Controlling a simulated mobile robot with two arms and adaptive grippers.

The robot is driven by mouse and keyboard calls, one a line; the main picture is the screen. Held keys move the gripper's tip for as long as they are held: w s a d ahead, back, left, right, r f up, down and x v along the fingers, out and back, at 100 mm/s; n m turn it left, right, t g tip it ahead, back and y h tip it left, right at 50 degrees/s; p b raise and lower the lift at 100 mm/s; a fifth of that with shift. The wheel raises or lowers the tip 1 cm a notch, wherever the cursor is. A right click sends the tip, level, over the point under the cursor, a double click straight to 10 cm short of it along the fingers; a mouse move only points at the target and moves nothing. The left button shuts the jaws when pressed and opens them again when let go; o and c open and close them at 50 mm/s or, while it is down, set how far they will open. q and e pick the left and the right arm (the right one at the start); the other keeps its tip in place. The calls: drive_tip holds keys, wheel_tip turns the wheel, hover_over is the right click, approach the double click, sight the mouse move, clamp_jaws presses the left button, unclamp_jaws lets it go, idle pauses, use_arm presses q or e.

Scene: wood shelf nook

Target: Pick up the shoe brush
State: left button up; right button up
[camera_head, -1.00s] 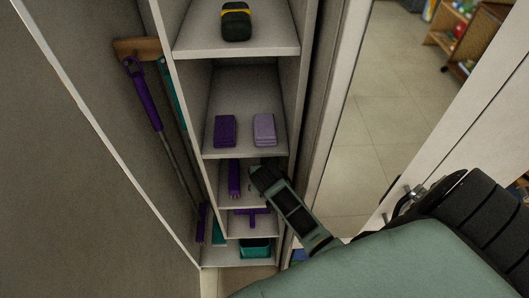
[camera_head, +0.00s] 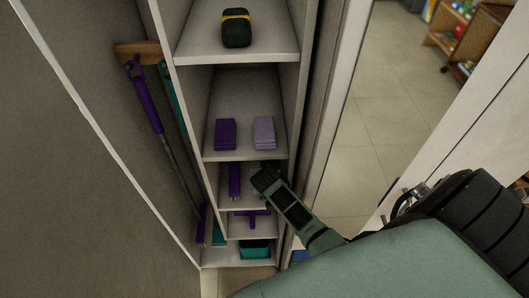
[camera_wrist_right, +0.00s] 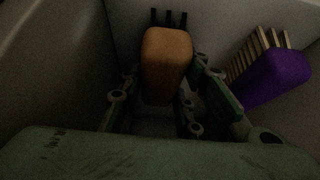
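A brush with a brown-orange back and black bristles (camera_wrist_right: 166,55), which looks like the shoe brush, is in the middle of the right wrist view. Its bristles point away from the camera. My right gripper (camera_wrist_right: 165,85) has one finger on each side of it, with narrow dark gaps, so it looks open around the brush. In the head view my right gripper (camera_head: 262,180) reaches into a lower shelf compartment and hides this brush. A purple brush with pale bristles (camera_wrist_right: 272,72) lies to the right in the wrist view. My left gripper is not in view.
Purple (camera_head: 225,134) and lilac (camera_head: 264,133) folded cloths lie on the shelf above. A dark item with a yellow band (camera_head: 236,28) stands higher. Narrow side walls enclose the compartment. A long purple-handled tool (camera_head: 147,105) hangs left; a teal bin (camera_head: 255,249) sits at the bottom.

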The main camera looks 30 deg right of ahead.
drive_tip(key=c, duration=0.5)
drive_tip(key=shift+r, duration=0.1)
drive_tip(key=shift+w+r+b, duration=0.1)
drive_tip(key=shift+r+b, duration=0.25)
drive_tip(key=shift+r, duration=0.15)
drive_tip(key=s+a+b, duration=0.1)
drive_tip(key=s+a, duration=0.2)
drive_tip(key=s, duration=0.2)
drive_tip(key=s+a+b, duration=0.2)
drive_tip(key=s+a, duration=0.1)
drive_tip(key=s, duration=0.2)
drive_tip(key=s+a+b, duration=0.2)
drive_tip(key=s+a, duration=0.1)
drive_tip(key=s, duration=0.2)
drive_tip(key=shift+s+a+r, duration=0.2)
drive_tip(key=shift+s, duration=0.05)
drive_tip(key=o, duration=0.6)
drive_tip(key=c, duration=0.5)
